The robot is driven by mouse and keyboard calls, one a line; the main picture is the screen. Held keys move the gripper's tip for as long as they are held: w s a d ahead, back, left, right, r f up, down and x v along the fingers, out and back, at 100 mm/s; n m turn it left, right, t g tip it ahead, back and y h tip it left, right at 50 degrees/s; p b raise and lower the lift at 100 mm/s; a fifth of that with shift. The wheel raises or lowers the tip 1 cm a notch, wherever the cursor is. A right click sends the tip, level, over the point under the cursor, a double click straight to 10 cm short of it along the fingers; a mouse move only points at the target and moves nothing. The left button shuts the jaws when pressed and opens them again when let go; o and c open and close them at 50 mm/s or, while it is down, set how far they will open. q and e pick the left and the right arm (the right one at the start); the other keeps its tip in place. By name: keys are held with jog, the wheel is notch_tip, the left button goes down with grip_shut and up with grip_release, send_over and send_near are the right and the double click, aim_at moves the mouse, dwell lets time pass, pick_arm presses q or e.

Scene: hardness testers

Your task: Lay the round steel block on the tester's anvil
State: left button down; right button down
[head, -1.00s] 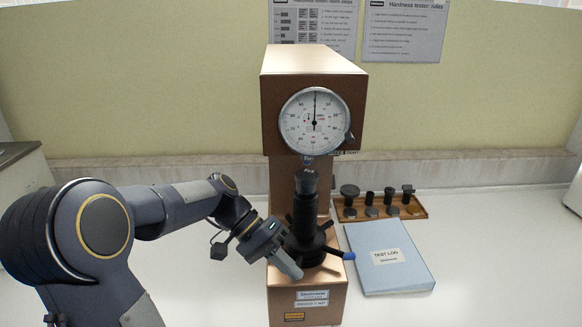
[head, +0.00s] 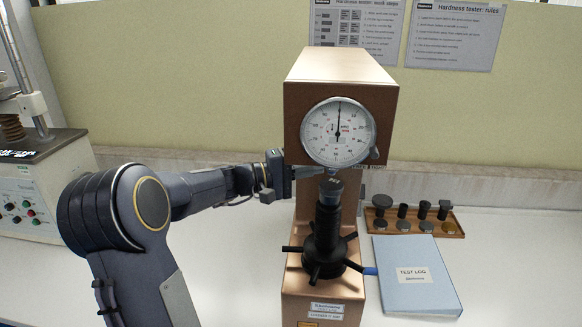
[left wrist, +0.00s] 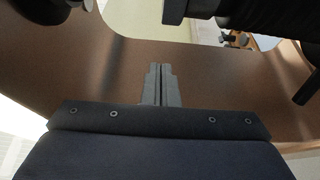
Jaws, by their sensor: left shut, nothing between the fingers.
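The tester (head: 340,90) is a copper-coloured machine with a round dial. Its anvil post (head: 328,222) stands upright below the indenter (head: 331,171). A short round blue-grey piece with a small pale mark, apparently the round steel block (head: 331,187), sits on top of the post, a small gap under the indenter. My left gripper (head: 318,171) is shut and empty, beside the indenter and just above the block's left side. In the left wrist view its fingers (left wrist: 161,72) are together; the dark post end (left wrist: 175,10) shows only partly. My right gripper is not in view.
Spoked handwheel arms (head: 325,260) stick out around the post's base. A wooden tray (head: 455,228) with several anvils and discs stands at right, behind a blue test log (head: 418,292). Another machine (head: 40,190) stands at far left. White bench is clear between.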

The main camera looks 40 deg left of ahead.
aim_at(325, 180)
pick_arm(q)
jog(key=s+d, duration=0.1)
jog(key=s+d+p, duration=0.1)
jog(key=d, duration=0.1)
jog(key=shift+d, duration=0.15)
jog(key=s+d+b, duration=0.1)
jog(key=b, duration=0.1)
jog(key=shift+s+f+b, duration=0.15)
jog(key=shift+b, duration=0.15)
jog(key=shift+a, duration=0.1)
dwell(0.4)
